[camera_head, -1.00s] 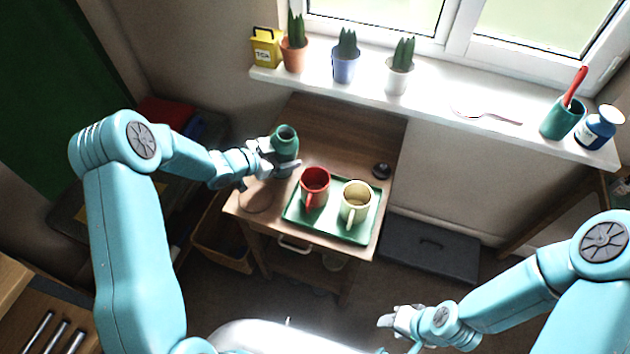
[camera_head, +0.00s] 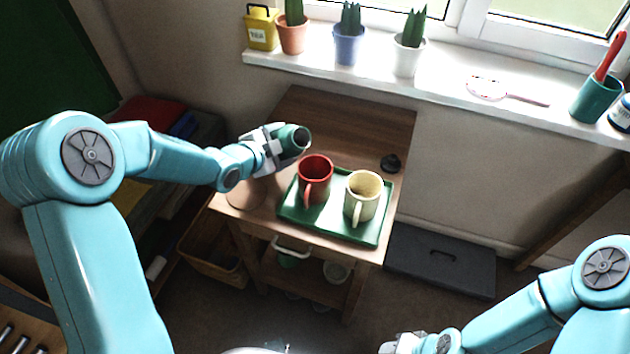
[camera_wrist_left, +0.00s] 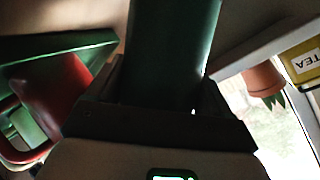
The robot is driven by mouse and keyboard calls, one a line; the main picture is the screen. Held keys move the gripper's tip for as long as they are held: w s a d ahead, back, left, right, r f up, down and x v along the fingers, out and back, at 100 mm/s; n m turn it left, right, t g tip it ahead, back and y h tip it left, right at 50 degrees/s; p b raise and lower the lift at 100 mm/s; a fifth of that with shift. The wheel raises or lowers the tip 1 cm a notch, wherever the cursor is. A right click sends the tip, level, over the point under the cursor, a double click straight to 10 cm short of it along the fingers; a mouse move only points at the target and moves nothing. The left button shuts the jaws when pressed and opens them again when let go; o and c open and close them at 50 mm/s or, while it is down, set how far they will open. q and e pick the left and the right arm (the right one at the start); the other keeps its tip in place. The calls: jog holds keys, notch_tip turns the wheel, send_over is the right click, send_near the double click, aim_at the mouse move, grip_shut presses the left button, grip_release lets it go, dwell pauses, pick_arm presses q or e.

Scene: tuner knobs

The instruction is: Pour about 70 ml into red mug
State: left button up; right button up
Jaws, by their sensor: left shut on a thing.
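My left gripper (camera_head: 268,148) is shut on a dark green flask (camera_head: 292,136) above the small wooden table. The flask is tilted, its open mouth pointing right toward the red mug (camera_head: 315,178). The mouth is up and left of the mug's rim, apart from it; no stream shows. The red mug stands upright on the green tray (camera_head: 285,208), its inside partly in shadow. The left wrist view shows the flask (camera_wrist_left: 170,50) between the fingers and the red mug (camera_wrist_left: 55,90) to the left. My right gripper (camera_head: 400,345) is at the bottom edge, partly cut off.
A cream mug (camera_head: 362,195) stands on the tray right of the red mug. A small black round object (camera_head: 390,163) lies at the table's right. The windowsill (camera_head: 440,85) holds a yellow tea tin (camera_head: 261,30) and several potted plants. The table's back is clear.

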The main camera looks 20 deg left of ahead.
aim_at(276, 131)
pick_arm(q)
jog(key=shift+a+r, duration=0.15)
jog(key=shift+r, duration=0.45)
jog(key=shift+w+a+r+m+t+y+b, duration=0.1)
jog(key=shift+a+r+m+t+y+b, duration=0.15)
jog(key=shift+m+y+b, duration=0.4)
jog(key=shift+w+r+m, duration=0.15)
jog(key=shift+m, duration=0.1)
jog(key=shift+a+r+m+t+y, duration=0.15)
jog(key=shift+m+t+y, duration=0.1)
jog(key=shift+m+t, duration=0.25)
jog(key=shift+r+m, duration=0.4)
jog(key=shift+r+y, duration=0.15)
jog(key=shift+y, duration=0.25)
jog(key=shift+d+r+t, duration=0.2)
jog(key=shift+r+t, duration=0.05)
jog(key=shift+r, duration=0.25)
jog(key=shift+d+r+m, duration=0.1)
jog(key=shift+r+m, duration=0.2)
jog(key=shift+b, duration=0.4)
